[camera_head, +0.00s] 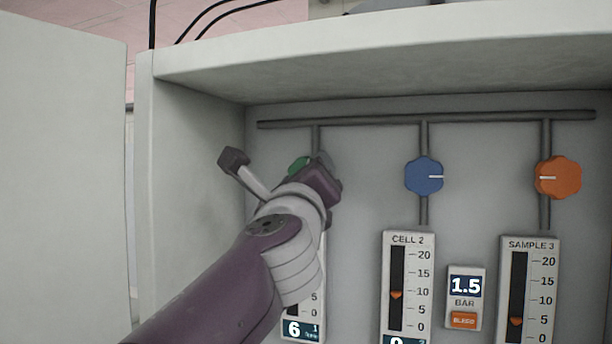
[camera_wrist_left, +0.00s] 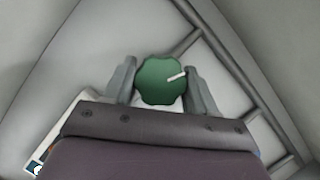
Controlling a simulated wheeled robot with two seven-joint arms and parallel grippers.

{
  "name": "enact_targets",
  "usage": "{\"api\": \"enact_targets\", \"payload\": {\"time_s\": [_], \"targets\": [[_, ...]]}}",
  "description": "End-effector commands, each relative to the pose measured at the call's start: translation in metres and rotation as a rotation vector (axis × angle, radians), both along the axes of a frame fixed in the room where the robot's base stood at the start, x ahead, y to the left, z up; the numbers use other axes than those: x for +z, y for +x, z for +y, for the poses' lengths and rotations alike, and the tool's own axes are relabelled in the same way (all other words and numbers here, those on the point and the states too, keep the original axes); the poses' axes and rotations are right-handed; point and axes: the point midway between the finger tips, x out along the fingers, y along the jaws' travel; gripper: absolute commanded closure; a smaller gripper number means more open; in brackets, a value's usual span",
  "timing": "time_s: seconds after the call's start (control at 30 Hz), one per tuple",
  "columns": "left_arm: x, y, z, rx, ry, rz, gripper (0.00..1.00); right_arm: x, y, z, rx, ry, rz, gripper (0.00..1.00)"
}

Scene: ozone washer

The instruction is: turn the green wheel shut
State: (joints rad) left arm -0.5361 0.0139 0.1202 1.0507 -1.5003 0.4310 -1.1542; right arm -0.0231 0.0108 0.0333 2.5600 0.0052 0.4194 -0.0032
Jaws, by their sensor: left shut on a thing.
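The green wheel (camera_wrist_left: 160,80) sits between the two fingers of my left gripper (camera_wrist_left: 160,88) in the left wrist view. The gripper is shut on it. A white line on the wheel's face points right and slightly up in that view. In the head view only a small part of the green wheel (camera_head: 299,165) shows, because my left gripper (camera_head: 308,168) and wrist cover most of it. My right gripper is in neither view.
A blue wheel (camera_head: 424,176) and an orange wheel (camera_head: 558,177) are to the right on the same dark pipework (camera_head: 480,118). Gauges labelled CELL 2 (camera_head: 408,285) and SAMPLE 3 (camera_head: 528,290) stand below them. The cabinet's left wall (camera_head: 190,170) and top (camera_head: 380,55) enclose the space.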

Motion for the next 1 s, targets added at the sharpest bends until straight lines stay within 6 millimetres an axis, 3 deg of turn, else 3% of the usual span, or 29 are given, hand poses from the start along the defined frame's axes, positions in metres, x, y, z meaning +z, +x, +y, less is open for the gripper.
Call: {"api": "enact_targets", "payload": {"time_s": [0.43, 0.47, 0.53, 0.87, 1.0], "targets": [[-0.004, 0.002, -0.002, -0.001, -0.009, 0.011, 0.74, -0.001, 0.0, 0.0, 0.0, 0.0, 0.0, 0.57], [-0.004, 0.002, -0.002, -0.001, -0.009, 0.011, 0.4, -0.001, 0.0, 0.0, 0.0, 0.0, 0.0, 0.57], [-0.004, 0.002, -0.001, -0.001, -0.009, 0.011, 0.19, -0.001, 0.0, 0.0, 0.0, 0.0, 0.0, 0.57], [-0.004, -0.003, 0.0, -0.001, -0.011, 0.006, 0.19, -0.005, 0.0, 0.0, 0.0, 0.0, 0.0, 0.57], [-0.019, -0.028, 0.001, -0.003, -0.011, 0.004, 0.19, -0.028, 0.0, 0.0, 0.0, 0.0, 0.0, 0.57]]}}
